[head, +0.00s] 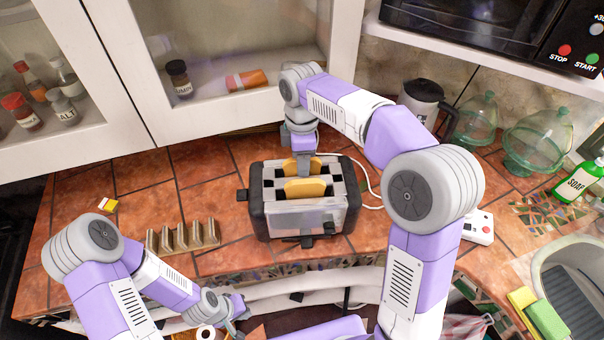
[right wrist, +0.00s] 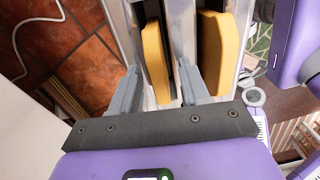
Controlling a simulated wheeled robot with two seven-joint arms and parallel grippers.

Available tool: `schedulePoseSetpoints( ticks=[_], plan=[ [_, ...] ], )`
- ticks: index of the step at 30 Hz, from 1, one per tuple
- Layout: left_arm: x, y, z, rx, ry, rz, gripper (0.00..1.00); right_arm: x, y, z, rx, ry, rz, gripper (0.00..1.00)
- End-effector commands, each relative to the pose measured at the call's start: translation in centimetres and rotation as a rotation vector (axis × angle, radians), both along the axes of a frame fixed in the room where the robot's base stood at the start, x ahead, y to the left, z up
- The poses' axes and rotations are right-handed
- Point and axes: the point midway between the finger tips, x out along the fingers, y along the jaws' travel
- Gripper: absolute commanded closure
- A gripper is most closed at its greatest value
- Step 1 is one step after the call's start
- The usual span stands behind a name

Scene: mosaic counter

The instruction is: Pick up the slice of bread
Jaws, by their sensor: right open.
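Two slices of bread stand upright in the slots of a silver and black toaster (head: 312,218). The near slice (head: 305,188) shows plainly; the far slice (head: 289,166) is partly hidden by my right gripper (head: 304,172). In the right wrist view, my right gripper (right wrist: 158,70) is open, with one finger on each side of one slice (right wrist: 155,50). I cannot tell whether the fingers touch it. The other slice (right wrist: 212,50) is to the right, outside the fingers. My left gripper (head: 236,308) is low, at the counter's front edge, away from the toaster; its jaw state is unclear.
An empty toast rack (head: 183,237) stands left of the toaster. A kettle (head: 425,105), glass jars (head: 540,135) and a soap bottle (head: 578,183) are to the right, with a sink (head: 575,285) at front right. Cabinet doors (head: 230,60) stand close behind the right arm.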

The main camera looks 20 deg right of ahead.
Motion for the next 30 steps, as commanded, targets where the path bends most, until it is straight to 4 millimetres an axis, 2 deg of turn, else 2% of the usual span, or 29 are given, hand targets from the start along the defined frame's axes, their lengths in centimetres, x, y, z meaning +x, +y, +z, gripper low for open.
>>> schedulePoseSetpoints(
  ticks=[7,14,24,26,30],
  plan=[
    [0.0,0.0,0.0,0.0,0.0,0.0,1.0,0.0,0.0,-0.1,0.0,0.0,-0.001,0.54],
    [0.0,0.0,0.0,0.0,0.0,0.0,1.0,0.0,0.0,-0.1,0.0,0.0,0.0,0.9],
    [0.0,0.0,0.1,0.0,0.0,0.0,1.0,0.0,0.0,0.2,0.001,-0.002,0.0,0.91],
    [0.0,0.0,0.3,0.0,0.0,0.0,1.0,0.1,0.0,0.9,0.001,-0.004,0.0,0.91],
    [0.0,0.0,1.2,0.0,0.0,0.0,1.0,0.1,0.0,3.5,0.001,-0.004,0.0,0.91]
  ],
)
